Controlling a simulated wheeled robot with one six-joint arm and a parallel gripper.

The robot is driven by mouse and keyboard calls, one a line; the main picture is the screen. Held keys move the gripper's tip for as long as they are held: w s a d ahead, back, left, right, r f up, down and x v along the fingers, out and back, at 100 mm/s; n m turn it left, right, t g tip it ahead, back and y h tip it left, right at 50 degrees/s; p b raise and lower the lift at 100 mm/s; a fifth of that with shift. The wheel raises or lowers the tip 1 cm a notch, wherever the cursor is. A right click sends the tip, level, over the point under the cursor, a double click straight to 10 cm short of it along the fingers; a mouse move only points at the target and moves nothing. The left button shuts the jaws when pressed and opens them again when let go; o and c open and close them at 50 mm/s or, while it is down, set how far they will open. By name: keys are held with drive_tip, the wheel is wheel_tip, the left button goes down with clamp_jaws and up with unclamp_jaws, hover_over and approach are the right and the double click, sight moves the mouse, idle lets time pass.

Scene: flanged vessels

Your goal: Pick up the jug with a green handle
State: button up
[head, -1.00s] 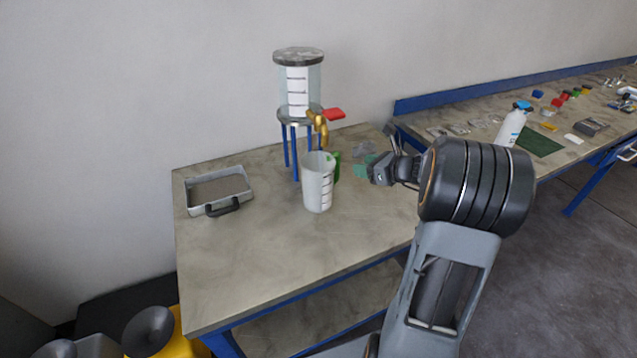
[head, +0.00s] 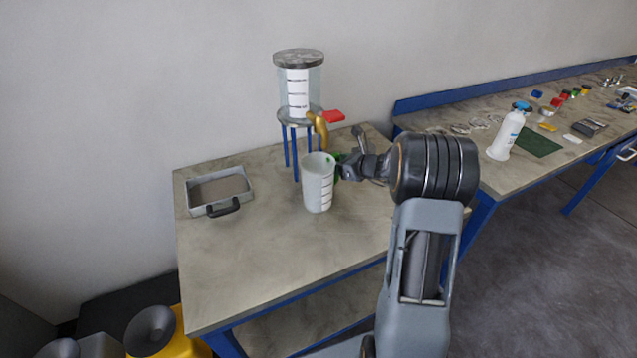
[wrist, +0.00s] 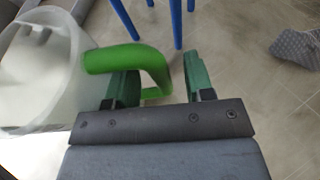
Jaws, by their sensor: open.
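The jug (head: 318,186) is a whitish, translucent vessel with dark level marks, upright on the table in front of the blue-legged stand. Its green handle (wrist: 124,60) is on its right side, and the jug body (wrist: 45,75) fills the left of the wrist view. My gripper (wrist: 160,85) is open at the handle. In the wrist view the handle's outer part lies between the two green fingers, the left finger reaching into the handle loop. Whether a finger touches it I cannot tell. In the head view my gripper (head: 347,166) covers most of the handle.
A clear tank (head: 298,92) with a brass tap and red lever (head: 334,116) stands on blue legs just behind the jug. A grey tray (head: 220,192) is at the left. The table front is clear. A second bench (head: 475,170) with a white bottle (head: 507,135) is at the right.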

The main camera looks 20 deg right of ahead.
clamp_jaws()
idle(0.4)
drive_tip(key=shift+r, duration=0.15)
